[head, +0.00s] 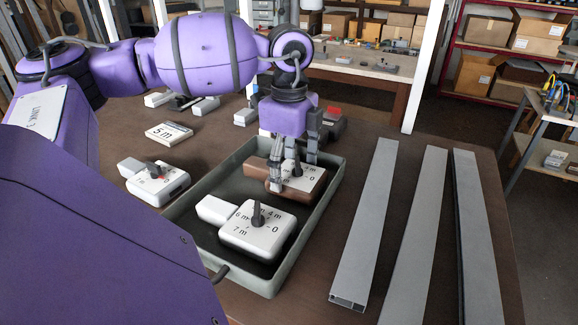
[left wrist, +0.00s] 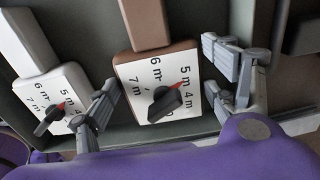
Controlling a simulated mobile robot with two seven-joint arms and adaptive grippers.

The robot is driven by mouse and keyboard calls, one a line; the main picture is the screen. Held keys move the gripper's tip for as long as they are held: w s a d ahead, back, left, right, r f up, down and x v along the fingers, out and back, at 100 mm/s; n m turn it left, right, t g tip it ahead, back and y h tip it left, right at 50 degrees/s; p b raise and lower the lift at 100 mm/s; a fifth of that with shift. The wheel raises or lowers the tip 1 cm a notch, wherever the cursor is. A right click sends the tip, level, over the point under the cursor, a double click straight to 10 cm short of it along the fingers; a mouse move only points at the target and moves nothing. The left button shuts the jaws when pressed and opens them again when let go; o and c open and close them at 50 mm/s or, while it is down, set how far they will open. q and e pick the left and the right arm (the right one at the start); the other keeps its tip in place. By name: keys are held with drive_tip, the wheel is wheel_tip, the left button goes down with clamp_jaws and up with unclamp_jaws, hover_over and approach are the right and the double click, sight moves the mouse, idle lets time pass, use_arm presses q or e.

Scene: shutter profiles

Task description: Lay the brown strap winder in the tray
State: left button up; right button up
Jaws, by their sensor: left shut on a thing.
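The brown strap winder (head: 309,179) has a white dial face, a dark knob and a brown handle pointing left. It is in or just over the far part of the grey-green tray (head: 294,263); I cannot tell if it touches the floor. My left gripper (head: 293,167) comes down from above, shut on its body. In the left wrist view the fingers stand on either side of the brown winder (left wrist: 183,72), whose red pointer is near 5 m. A white winder (head: 258,232) lies in the near part of the tray, beside the brown one. My right gripper is not in view.
Another white winder (head: 157,183) lies on the table left of the tray. A "5 m" card (head: 169,134) lies behind it. Three long grey profiles (head: 370,218) lie right of the tray. Bare table shows between the tray and the profiles.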

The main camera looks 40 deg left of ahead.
sight(290, 172)
use_arm(q)
drive_tip(key=o, duration=1)
drive_tip(key=shift+f, duration=0.15)
drive_tip(key=o, duration=0.4)
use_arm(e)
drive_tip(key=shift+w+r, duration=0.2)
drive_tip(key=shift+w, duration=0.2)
use_arm(q)
wheel_tip(290, 172, up, 12)
drive_tip(key=shift+r+b, duration=0.2)
drive_tip(key=shift+b, duration=0.3)
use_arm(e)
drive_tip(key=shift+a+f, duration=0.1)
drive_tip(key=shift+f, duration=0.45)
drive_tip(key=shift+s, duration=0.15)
